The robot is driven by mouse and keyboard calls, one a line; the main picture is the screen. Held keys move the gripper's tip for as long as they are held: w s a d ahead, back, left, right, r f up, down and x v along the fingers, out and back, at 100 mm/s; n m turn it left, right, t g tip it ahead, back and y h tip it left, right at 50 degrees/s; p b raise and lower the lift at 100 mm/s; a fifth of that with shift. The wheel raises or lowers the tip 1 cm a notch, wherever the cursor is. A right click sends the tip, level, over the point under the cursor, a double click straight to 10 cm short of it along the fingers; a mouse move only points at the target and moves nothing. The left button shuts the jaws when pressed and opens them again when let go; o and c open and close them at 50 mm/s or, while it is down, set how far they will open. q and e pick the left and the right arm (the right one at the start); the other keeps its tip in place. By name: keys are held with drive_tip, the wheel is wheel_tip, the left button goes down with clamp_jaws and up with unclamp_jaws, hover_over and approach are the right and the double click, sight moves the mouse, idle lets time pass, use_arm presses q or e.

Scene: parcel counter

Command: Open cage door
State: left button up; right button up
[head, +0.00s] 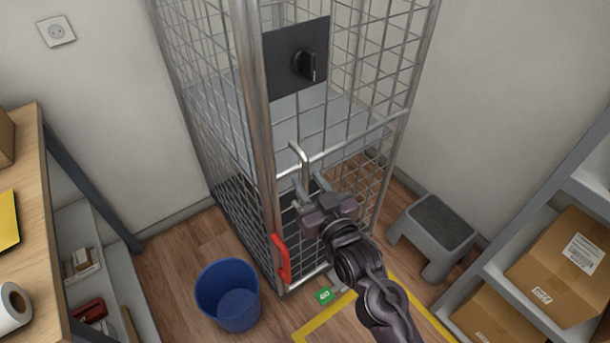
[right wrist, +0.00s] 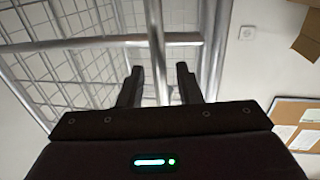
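The wire cage (head: 345,110) stands in the corner, and its door appears shut. A black plate with a dark turn knob (head: 306,65) sits on the upper door. A metal pull handle (head: 298,158) sticks out near the door's left post, below the knob. A red lever (head: 281,257) is low on the same post. My right gripper (head: 310,182) is just in front of the door beside the pull handle. In the right wrist view its fingers (right wrist: 158,84) are apart, with a metal bar (right wrist: 156,45) showing between them; contact cannot be told. My left gripper is not in view.
A blue bin (head: 228,296) stands on the floor left of the cage. A grey step stool (head: 434,232) is to its right. Shelves with cardboard boxes (head: 560,262) are at the right, and a wooden bench (head: 40,225) is at the left. Yellow tape (head: 325,319) marks the floor.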

drive_tip(key=shift+x, duration=1.2)
clamp_jaws()
